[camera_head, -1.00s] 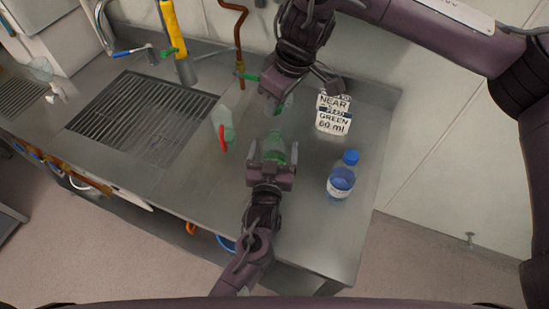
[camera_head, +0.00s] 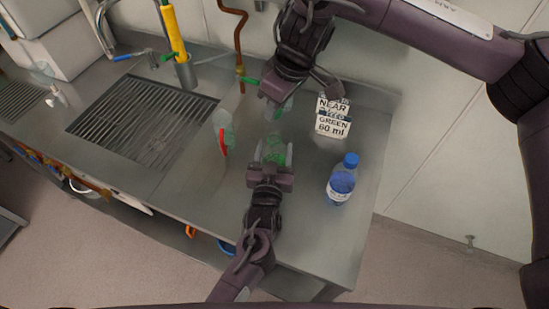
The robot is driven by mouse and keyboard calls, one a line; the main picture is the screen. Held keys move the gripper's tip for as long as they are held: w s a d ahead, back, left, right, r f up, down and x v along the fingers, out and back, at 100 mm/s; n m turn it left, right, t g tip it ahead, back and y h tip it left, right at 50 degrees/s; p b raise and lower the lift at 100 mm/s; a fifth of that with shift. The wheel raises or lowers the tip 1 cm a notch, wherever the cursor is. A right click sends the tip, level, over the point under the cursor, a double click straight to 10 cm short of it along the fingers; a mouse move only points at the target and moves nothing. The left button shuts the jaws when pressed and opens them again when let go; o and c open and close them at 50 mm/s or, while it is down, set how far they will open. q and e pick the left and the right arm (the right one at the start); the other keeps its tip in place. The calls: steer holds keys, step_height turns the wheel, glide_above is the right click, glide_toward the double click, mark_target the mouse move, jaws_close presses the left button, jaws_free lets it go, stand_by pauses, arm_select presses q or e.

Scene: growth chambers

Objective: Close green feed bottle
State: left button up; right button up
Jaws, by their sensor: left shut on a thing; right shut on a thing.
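The green feed bottle (camera_head: 275,148) is a clear bottle with green contents, over the steel worktop. My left gripper (camera_head: 272,158) is shut on it from the front, with one finger on each side. My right gripper (camera_head: 286,99) is above and behind the bottle, shut on a small green thing (camera_head: 285,108) that looks like a cap. A gap shows between this green thing and the bottle. The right gripper hides most of the green thing, and the bottle's mouth is too small to make out clearly.
A blue-capped bottle (camera_head: 341,181) stands to the right. A white label sign (camera_head: 334,117) reading "NEAR FEED GREEN" stands behind it. A clear container with a red part (camera_head: 224,138) is to the left, beside the sink grate (camera_head: 142,112). The worktop (camera_head: 310,235) is bare at the front right.

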mark_target(280, 115)
steer(key=shift+f, duration=2.45)
steer(key=shift+f, duration=0.9)
steer(key=shift+s+f, duration=0.1)
steer(key=shift+f, duration=0.5)
arm_select(q)
jaws_close()
arm_select(e)
steer(key=m+h, duration=0.1)
steer(key=m, duration=0.3)
steer(key=m+t+h, duration=0.1)
steer(key=m, duration=0.3)
steer(key=a+m+h, duration=0.1)
steer(key=m, duration=0.4)
steer(key=shift+s, duration=0.1)
steer(key=shift+d, duration=0.1)
